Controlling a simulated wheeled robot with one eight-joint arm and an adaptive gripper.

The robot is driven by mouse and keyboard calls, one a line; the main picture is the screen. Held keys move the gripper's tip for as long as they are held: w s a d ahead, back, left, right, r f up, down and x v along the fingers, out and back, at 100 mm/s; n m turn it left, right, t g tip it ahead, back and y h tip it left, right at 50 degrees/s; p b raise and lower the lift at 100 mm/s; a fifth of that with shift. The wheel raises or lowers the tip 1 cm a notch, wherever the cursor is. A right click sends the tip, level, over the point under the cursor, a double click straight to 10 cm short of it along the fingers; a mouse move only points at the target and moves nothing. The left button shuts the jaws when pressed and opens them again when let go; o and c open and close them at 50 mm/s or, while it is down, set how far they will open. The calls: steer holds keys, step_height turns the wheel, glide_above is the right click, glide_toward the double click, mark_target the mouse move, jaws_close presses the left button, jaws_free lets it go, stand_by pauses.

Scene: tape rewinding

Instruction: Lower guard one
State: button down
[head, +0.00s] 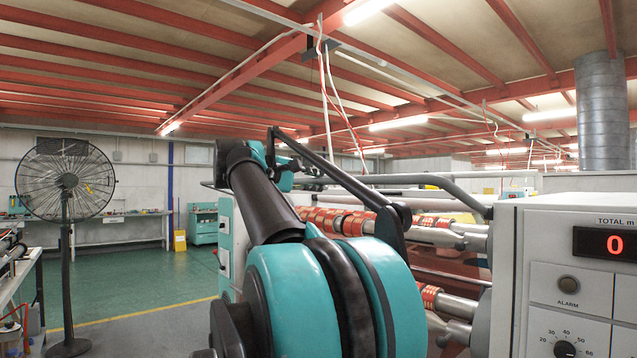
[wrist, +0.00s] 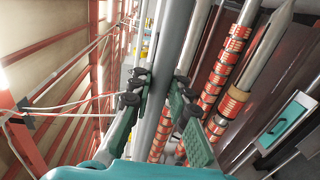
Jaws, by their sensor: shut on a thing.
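The guard is a grey tube. In the wrist view the guard (wrist: 170,45) runs steeply between the fingers of my gripper (wrist: 160,78), which is shut on it with a dark pad at each side. In the head view the grey guard bar (head: 440,183) crosses above the rollers and bends down at its right end, near the control panel.
Rollers with orange tape rolls (head: 345,222) lie below the bar; they also show in the wrist view (wrist: 233,45). A control panel (head: 570,285) with a red zero display stands at the right. A fan (head: 67,185) stands at the left. Green floor is clear between.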

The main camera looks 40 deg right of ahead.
steer(key=shift+f, duration=0.1)
steer(key=shift+a+f, duration=0.15)
steer(key=shift+f, duration=0.3)
step_height(320, 180, down, 17)
steer(key=d+h, duration=0.1)
steer(key=h, duration=0.7)
steer(key=w+d+f+t, duration=0.1)
steer(key=d+f, duration=1.2)
steer(key=shift+d+f, duration=0.3)
steer(key=shift+d, duration=0.1)
